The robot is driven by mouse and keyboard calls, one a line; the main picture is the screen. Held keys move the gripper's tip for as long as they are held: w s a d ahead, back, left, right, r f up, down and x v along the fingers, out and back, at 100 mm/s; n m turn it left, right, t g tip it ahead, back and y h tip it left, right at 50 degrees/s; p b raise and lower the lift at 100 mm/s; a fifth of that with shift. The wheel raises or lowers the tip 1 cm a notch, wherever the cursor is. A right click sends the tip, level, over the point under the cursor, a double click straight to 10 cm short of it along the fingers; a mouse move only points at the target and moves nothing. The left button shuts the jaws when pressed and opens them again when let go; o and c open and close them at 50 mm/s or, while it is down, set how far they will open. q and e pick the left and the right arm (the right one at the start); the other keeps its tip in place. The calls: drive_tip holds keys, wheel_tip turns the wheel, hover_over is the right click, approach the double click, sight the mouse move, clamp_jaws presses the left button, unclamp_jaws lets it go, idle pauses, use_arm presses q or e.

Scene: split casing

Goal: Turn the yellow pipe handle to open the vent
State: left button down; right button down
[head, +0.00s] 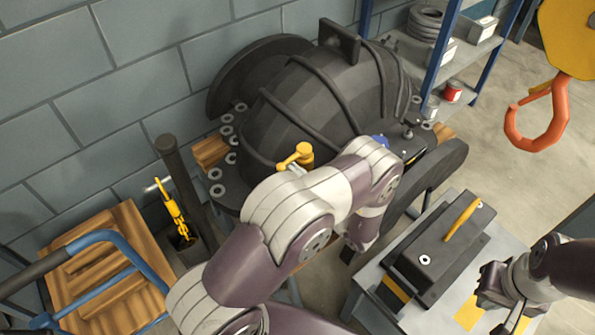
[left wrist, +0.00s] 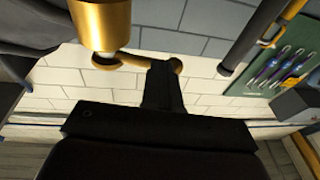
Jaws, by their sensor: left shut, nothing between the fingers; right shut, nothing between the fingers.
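The yellow pipe handle (head: 293,157) stands on the near side of the dark domed casing (head: 310,100), its lever pointing left. In the left wrist view, its brass-coloured body (left wrist: 101,24) is at the upper left, with a short lever ending in a rounded tip. My left gripper (left wrist: 160,68) is shut and empty, its dark fingers overlapping the lever near its tip; whether they touch cannot be told. In the head view my left arm hides this gripper. My right gripper (head: 490,287) is shut and empty at the lower right, well away from the handle.
A grey table (head: 375,301) holds a dark box with a yellow bar (head: 462,219). An orange crane hook (head: 541,127) hangs at the right. A wooden pallet (head: 120,255) and a blue-framed cart (head: 115,240) stand at the left. A shelf (head: 470,55) stands behind.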

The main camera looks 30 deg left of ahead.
use_arm(q)
drive_tip(key=shift+w+a+r, duration=0.1)
drive_tip(key=shift+a+r, duration=0.15)
drive_tip(key=shift+a, duration=0.35)
use_arm(e)
drive_tip(key=shift+d, duration=0.3)
use_arm(q)
drive_tip(key=shift+d, duration=0.1)
